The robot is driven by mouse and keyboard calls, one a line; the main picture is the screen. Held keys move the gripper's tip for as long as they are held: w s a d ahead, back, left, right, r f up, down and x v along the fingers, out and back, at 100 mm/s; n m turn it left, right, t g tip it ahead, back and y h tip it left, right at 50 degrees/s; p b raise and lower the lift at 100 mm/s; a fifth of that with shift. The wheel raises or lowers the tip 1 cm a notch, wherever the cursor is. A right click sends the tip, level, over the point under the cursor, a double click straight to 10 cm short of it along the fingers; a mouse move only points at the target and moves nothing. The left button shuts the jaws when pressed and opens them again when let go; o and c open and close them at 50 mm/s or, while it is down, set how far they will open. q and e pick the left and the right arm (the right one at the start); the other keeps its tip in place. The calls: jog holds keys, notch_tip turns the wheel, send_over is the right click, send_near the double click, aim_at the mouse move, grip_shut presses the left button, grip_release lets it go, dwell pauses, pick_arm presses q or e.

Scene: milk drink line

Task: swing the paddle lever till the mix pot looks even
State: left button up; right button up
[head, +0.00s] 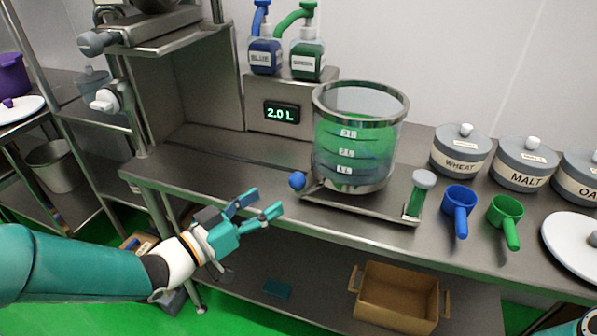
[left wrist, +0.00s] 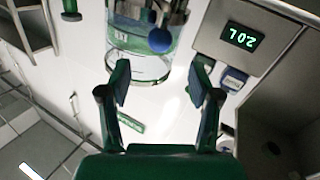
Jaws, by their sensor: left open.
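The mix pot (head: 357,132) is a clear vessel with metal rims and litre marks, standing on the steel bench. Its contents look green with darker blue-green bands lower down, so the colour is uneven. A blue ball knob (head: 297,180), seemingly the paddle lever's end, sits at the pot's lower left; it also shows in the left wrist view (left wrist: 160,40). My left gripper (head: 263,203) is open and empty, in front of the bench edge, left of and below the knob, apart from it. In the left wrist view its fingers (left wrist: 162,78) flank the space below the knob. My right gripper is out of view.
A wooden crate (head: 395,299) sits below.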

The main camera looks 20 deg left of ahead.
aim_at(291, 186)
pick_arm(q)
jog(key=x, duration=1)
jog(key=shift+p, duration=0.35)
